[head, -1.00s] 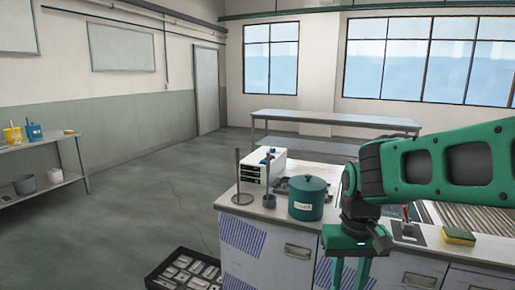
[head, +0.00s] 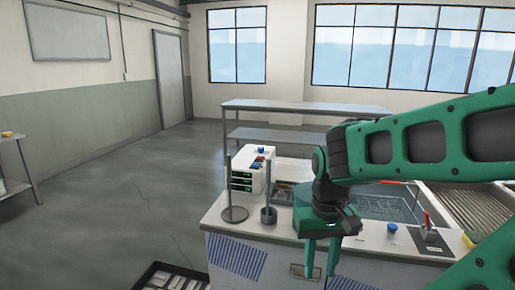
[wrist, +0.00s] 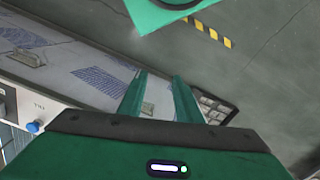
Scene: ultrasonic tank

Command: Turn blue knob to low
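A small blue knob (head: 391,228) stands on the pale counter top, right of my gripper in the head view. Its setting is too small to read. A blue knob also shows at the left edge of the wrist view (wrist: 33,127), beside small unreadable print. My gripper (head: 321,262) points down in front of the counter's front face, left of the knob and apart from it. Its two green fingers are spread with nothing between them, as the wrist view also shows (wrist: 158,98).
A white box (head: 249,170) with blue and red parts on top stands left on the counter, beside two upright rods on bases (head: 234,185). A red-handled switch (head: 427,224) is right of the knob. A dark tray (head: 168,277) is on the floor.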

